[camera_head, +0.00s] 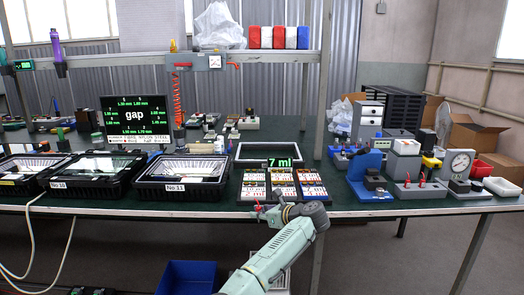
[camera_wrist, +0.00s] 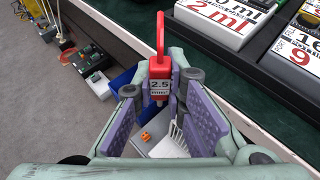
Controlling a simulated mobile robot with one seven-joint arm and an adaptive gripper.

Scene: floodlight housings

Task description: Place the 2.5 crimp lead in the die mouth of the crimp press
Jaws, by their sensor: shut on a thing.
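My gripper (camera_head: 277,212) is at the front edge of the bench, near the tile rack. In the wrist view, my gripper (camera_wrist: 160,100) has its purple pads shut on the crimp lead (camera_wrist: 160,68). The lead has a red block with a white "2.5 mm²" label and a red wire loop rising from it. In the head view only a small red bit of the lead (camera_head: 258,208) shows beside my gripper. A blue device (camera_head: 367,177) with a black part in front stands on the right of the bench; it looks like the crimp press. Its die mouth is too small to make out.
Grey-based fixtures (camera_head: 419,190) and a dial gauge (camera_head: 459,164) stand right of the blue device. Black trays (camera_head: 182,174) fill the left. A post (camera_head: 323,90) rises mid-bench.

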